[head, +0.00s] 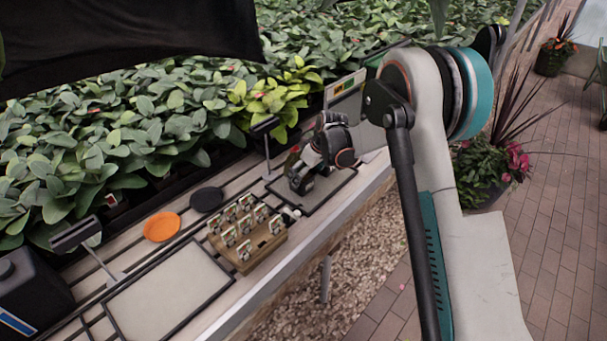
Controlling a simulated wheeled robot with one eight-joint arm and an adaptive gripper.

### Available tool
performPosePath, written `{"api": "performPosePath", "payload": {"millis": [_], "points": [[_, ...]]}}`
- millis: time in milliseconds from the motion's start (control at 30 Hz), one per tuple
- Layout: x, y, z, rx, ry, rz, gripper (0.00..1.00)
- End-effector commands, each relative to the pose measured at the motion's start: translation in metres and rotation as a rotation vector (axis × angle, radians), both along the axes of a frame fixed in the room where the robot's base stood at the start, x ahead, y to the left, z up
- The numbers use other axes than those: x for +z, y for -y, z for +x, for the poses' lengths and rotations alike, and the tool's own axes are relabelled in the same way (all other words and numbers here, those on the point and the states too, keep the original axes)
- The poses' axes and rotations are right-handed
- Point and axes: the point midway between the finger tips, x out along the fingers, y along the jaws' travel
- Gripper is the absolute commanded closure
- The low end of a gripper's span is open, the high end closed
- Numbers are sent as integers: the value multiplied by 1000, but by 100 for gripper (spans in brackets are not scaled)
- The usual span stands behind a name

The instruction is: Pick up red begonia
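My gripper (301,181) is low over a dark-framed tray (335,186) at the right part of the slatted bench. It is small and dark here, and I cannot tell whether its fingers are open or shut. A small red patch (295,150) shows right behind the gripper; it may be the red begonia, but the gripper and wrist hide most of it. I cannot see whether the gripper touches it.
A wooden rack (246,254) with several small labelled items stands left of the gripper. An orange saucer (162,227) and a black saucer (207,199) lie behind it. Dense leafy plants (150,130) line the back. An empty pale tray (165,290) is at front left.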

Motion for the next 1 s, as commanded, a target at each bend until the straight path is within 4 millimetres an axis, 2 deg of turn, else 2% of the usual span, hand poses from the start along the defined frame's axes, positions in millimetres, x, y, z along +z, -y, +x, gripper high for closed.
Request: {"api": "performPosePath", "payload": {"millis": [333, 600, 633, 667, 867, 1000], "points": [[-42, -13, 14, 1, 0, 0, 7], [-45, -15, 16, 0, 0, 0, 7], [-45, -15, 16, 0, 0, 0, 10], [-45, -15, 16, 0, 0, 0, 17], [-45, -14, 16, 0, 0, 0, 62], [-45, -14, 16, 0, 0, 0, 65]]}}
